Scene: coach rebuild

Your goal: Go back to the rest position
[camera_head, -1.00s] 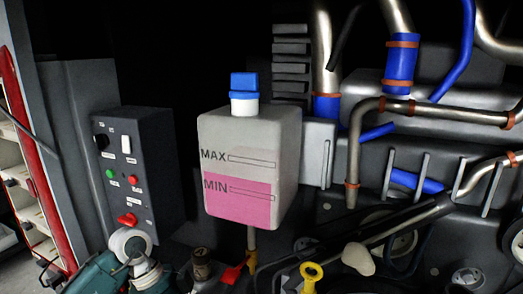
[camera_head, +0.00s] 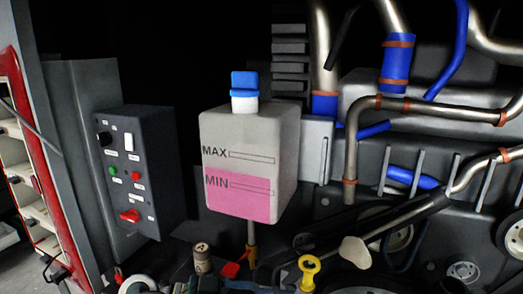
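Neither of my grippers can be made out in the head view. A grey rounded part, which looks like my own arm, shows at the bottom left edge, cut off by the frame. The white tank (camera_head: 222,132) stands in the middle with its blue cap (camera_head: 244,82) on top. Pink fluid (camera_head: 238,207) in it reaches about the MIN mark, below MAX. No gripper touches the tank or the cap.
A dark control box (camera_head: 137,175) with buttons and a red switch (camera_head: 130,215) is at left. A red-edged shelf (camera_head: 40,180) stands far left. Metal pipes and blue hoses (camera_head: 396,65) fill the right. A yellow ring-topped handle (camera_head: 309,270) and a red part (camera_head: 231,270) lie below the tank.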

